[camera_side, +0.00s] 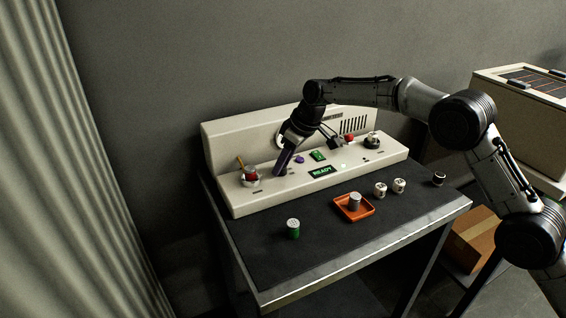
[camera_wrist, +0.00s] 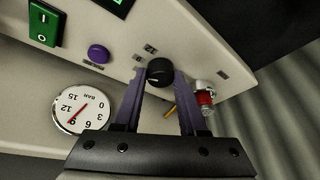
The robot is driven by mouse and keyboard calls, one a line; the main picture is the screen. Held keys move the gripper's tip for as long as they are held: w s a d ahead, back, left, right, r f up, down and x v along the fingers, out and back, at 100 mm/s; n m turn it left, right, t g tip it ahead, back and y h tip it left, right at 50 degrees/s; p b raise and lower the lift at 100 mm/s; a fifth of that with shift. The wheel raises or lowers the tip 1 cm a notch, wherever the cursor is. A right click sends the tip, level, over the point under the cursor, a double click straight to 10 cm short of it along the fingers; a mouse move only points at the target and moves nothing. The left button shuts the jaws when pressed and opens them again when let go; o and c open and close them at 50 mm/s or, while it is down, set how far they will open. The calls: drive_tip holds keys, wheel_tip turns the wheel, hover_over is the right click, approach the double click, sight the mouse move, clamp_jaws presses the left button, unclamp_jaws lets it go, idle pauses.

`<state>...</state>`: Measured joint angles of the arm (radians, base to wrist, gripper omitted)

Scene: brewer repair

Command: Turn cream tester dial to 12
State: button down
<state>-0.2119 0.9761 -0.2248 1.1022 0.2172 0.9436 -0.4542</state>
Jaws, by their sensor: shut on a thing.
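The cream tester (camera_side: 235,195) is a long console on the dark table. My gripper (camera_side: 279,172) points down at its left half. In the wrist view, the black round dial (camera_wrist: 160,72) sits between the tips of my purple fingers (camera_wrist: 160,80), which are shut on it. The side view hides the dial behind the fingers. A round white gauge (camera_wrist: 83,109) marked BAR, with numbers from 0 to 15, shows upside down left of the fingers. Its thin red needle lies slanted; I cannot read its value for certain.
A purple button (camera_wrist: 97,53) and a green switch (camera_wrist: 45,25) are near the dial. A red-and-metal fitting (camera_side: 250,176) stands at the console's left end. A green-lit READY display (camera_side: 322,172) is to the right. On the table are an orange tray (camera_side: 342,212) and several small cylinders.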

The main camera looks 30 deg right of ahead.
drive_tip(key=shift+m, duration=0.4)
drive_tip(key=m+h, duration=0.1)
drive_tip(key=m, duration=0.3)
drive_tip(key=shift+s+a+t+h, duration=0.1)
drive_tip(key=shift+a+t+h, duration=0.1)
drive_tip(key=shift+t+h, duration=0.2)
drive_tip(key=m+h, duration=0.1)
drive_tip(key=m, duration=0.4)
drive_tip(key=shift+a+h, duration=0.15)
drive_tip(key=shift+h, duration=0.25)
drive_tip(key=shift+m, duration=0.4)
drive_tip(key=shift+c, duration=2.3)
unclamp_jaws()
drive_tip(key=v, duration=1.4)
